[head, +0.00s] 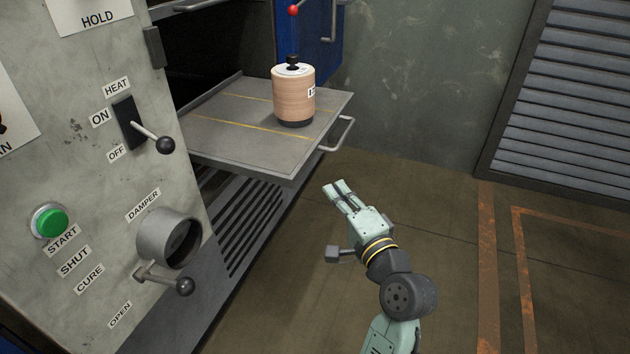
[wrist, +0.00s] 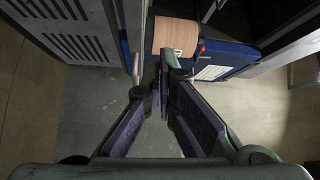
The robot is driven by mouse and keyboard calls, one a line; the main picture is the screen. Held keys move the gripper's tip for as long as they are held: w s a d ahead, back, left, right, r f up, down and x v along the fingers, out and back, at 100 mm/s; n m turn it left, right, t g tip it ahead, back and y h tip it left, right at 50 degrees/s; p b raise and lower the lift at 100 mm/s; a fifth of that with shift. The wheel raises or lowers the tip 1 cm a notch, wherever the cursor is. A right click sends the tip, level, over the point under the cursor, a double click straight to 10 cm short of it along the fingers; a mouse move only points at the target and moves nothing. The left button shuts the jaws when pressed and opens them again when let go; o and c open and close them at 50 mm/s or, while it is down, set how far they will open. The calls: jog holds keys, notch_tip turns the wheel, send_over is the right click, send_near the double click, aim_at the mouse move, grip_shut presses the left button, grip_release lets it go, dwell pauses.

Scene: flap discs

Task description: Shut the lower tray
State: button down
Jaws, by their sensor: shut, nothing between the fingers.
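The lower tray (head: 235,138) is a grey metal shelf with yellow lines, pulled out from the machine in the head view. A bar handle (head: 341,134) is on its outer edge. A wood-coloured cylinder (head: 294,92) with a dark base and a black knob on top stands upright on the tray. The cylinder also shows in the wrist view (wrist: 176,37), beyond the fingers. My gripper (head: 339,188) is shut and empty, below and in front of the tray, near the handle but apart from it. In the wrist view my gripper's fingers (wrist: 165,62) are together.
The control panel (head: 90,190) at left has a heat lever (head: 145,128), a green button (head: 50,221) and a damper knob (head: 168,238). A blue door (head: 322,45) stands open behind the tray. A louvred panel (head: 570,90) is at right. The floor right of the tray is clear.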

jog(key=d+f+m, duration=0.2)
jog(key=d+f, duration=0.1)
jog(key=p, duration=0.3)
send_near(306, 162)
jog(key=d+x, duration=0.1)
jog(key=x, duration=0.3)
jog(key=shift+w+a+h, duration=0.3)
jog(key=shift+w+a, duration=0.1)
jog(key=shift+a, duration=0.2)
